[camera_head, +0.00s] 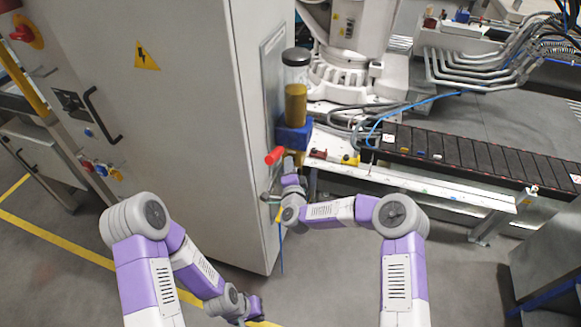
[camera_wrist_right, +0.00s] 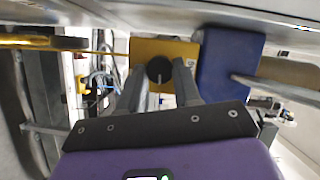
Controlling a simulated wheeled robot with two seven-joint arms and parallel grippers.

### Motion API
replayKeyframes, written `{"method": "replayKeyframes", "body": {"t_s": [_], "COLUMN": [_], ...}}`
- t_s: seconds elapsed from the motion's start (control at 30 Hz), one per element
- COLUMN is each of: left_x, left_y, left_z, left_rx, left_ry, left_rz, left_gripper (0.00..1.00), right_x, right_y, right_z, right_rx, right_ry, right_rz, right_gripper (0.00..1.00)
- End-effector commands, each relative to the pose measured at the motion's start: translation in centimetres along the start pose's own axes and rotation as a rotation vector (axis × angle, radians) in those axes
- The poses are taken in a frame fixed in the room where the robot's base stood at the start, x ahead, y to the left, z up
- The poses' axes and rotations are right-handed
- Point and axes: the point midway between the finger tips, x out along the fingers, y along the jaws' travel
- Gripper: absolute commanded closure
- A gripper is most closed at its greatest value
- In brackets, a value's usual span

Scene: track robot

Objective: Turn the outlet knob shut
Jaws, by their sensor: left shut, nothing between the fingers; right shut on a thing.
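The outlet knob (camera_wrist_right: 160,68) shows in the right wrist view as a dark round knob on the face of a yellow block (camera_wrist_right: 185,48). A blue block (camera_wrist_right: 225,65) sits beside it. My right gripper (camera_wrist_right: 157,78) is shut on the knob, one finger on each side. In the head view the right hand is just below the blue block (camera_head: 294,134) on the cabinet's side, and the knob and fingertips are hidden there. My left gripper (camera_head: 254,309) is low at the bottom edge of the head view, away from the unit, shut and empty.
A red handle (camera_head: 274,155) juts out near the blue block, below a yellow cylinder (camera_head: 296,104). The large grey cabinet (camera_head: 190,120) stands close to the left. A white bench (camera_head: 430,185) with a black track (camera_head: 460,153) is to the right. Floor below is open.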

Motion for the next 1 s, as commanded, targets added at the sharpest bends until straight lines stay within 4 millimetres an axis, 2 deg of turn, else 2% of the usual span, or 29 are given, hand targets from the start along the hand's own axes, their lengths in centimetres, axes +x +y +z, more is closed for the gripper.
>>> {"method": "replayKeyframes", "body": {"t_s": [0.3,1.0], "left_x": [-2.3,-7.6], "left_y": [0.9,2.9], "left_z": [0.1,0.3], "left_rx": [0.0,0.0], "left_ry": [0.0,0.0], "left_rz": [0.0,0.0], "left_gripper": [1.0,1.0], "right_x": [0.0,0.1], "right_y": [-0.8,-1.4], "right_z": [0.0,0.3], "right_rx": [-0.232,-0.847], "right_ry": [-0.011,-0.039], "right_rz": [0.089,0.339], "right_gripper": [0.98,0.98]}}
